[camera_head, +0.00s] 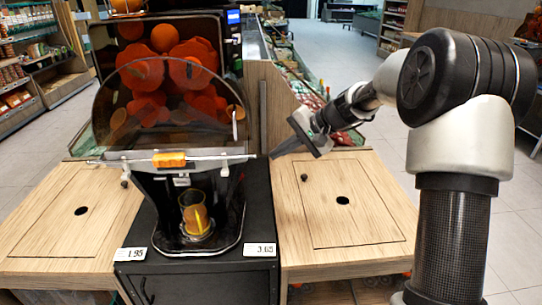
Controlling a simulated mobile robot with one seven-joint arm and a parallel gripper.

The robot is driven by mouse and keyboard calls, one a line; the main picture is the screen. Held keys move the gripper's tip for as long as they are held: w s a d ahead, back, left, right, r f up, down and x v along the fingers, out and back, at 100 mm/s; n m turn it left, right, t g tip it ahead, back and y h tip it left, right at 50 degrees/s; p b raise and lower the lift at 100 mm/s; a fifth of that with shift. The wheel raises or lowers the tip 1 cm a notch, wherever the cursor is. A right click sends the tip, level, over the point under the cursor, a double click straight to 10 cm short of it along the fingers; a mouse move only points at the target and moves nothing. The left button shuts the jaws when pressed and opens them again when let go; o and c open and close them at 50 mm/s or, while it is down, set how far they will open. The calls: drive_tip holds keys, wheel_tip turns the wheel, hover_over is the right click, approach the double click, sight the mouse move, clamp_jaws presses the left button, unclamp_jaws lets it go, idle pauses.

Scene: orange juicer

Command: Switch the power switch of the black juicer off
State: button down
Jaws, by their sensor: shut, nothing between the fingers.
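The black juicer (230,207) stands in the centre-left, on a black cabinet between two wooden counters. Red-orange squeezing drums (187,75) and oranges show behind its clear curved cover. An orange handle or latch (169,160) crosses its front. A small blue lit panel (233,17) is at its upper right. I cannot make out the power switch or its position. My gripper (276,155) is shut and empty. It is just right of the juicer, above the back of the right counter, pointing left and down. I cannot tell whether it touches the juicer's side.
A glass with orange juice (195,213) stands in the juicer's bay. The right wooden counter (375,240) and left wooden counter (45,235) have dark holes and are otherwise mostly bare. A wooden partition (268,105) rises behind the gripper. Price tags (259,249) sit along the front.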

drive_tip(key=shift+d, duration=0.1)
drive_tip(key=s+p, duration=0.1)
drive_tip(key=p, duration=0.2)
drive_tip(key=shift+f+h, duration=0.3)
drive_tip(key=shift+f, duration=0.1)
approach(241, 177)
wheel_tip(241, 177, down, 3)
drive_tip(key=a, duration=0.1)
drive_tip(key=w+a, duration=0.1)
drive_tip(key=b, duration=0.1)
drive_tip(key=shift+w+a+f, duration=0.3)
drive_tip(key=shift+a, duration=0.1)
drive_tip(key=shift+w+a+f, duration=0.2)
drive_tip(key=shift+w+a, duration=0.1)
drive_tip(key=shift+a, duration=0.15)
drive_tip(key=shift+f, duration=0.1)
